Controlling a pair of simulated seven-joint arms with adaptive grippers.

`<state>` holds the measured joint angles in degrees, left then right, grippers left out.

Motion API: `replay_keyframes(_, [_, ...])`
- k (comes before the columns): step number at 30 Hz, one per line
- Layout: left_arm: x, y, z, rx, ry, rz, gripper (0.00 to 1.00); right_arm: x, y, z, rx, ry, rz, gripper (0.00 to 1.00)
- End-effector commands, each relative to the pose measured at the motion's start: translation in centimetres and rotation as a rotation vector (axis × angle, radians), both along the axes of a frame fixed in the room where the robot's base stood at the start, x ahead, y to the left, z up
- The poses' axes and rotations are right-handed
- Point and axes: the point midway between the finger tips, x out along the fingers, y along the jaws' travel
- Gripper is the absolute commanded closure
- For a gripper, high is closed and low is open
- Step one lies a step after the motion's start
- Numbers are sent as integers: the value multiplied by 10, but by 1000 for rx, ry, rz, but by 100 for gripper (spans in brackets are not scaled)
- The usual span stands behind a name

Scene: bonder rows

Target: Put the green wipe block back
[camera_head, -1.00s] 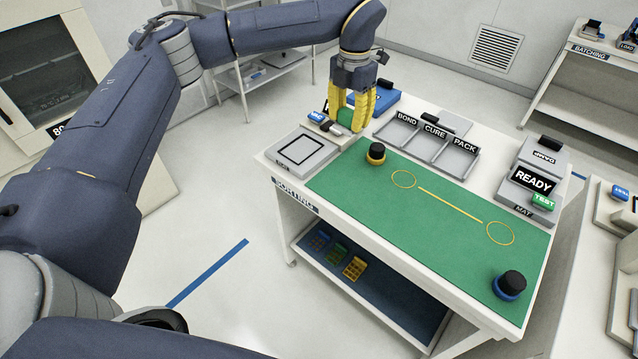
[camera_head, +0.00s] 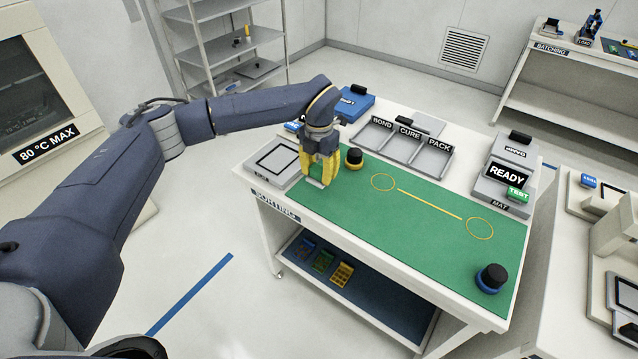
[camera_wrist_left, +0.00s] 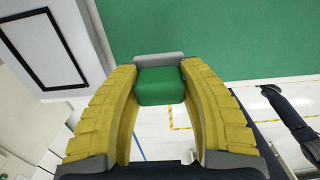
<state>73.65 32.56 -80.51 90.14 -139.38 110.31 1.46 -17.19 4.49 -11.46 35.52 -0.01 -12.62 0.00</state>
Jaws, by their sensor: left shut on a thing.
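My left gripper (camera_head: 318,177), with yellow fingers, is over the front left corner of the green mat (camera_head: 400,215). In the left wrist view it is shut on the green wipe block (camera_wrist_left: 161,88), which sits between the fingertips with a grey strip (camera_wrist_left: 158,59) along its far side. The floor shows below the block there, so it is near the table's front edge. In the head view the fingers mostly hide the block; a pale grey end shows at their tips. I cannot tell whether it touches the mat. My right gripper is out of view.
A grey framed pad (camera_head: 277,160) lies left of the mat. The labelled trays (camera_head: 405,142) and READY device (camera_head: 506,178) line the back. The mat's middle is clear.

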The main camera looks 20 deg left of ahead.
Motion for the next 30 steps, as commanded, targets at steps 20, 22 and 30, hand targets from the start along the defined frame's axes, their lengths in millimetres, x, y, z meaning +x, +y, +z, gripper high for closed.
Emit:
replay_keyframes(20, [0,-1,-47,0,-1,-1,90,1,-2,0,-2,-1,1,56])
replay_keyframes(22, [0,-1,-47,0,-1,-1,90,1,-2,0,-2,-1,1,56])
replay_keyframes(30, [0,0,-50,0,0,-1,90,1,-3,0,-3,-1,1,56])
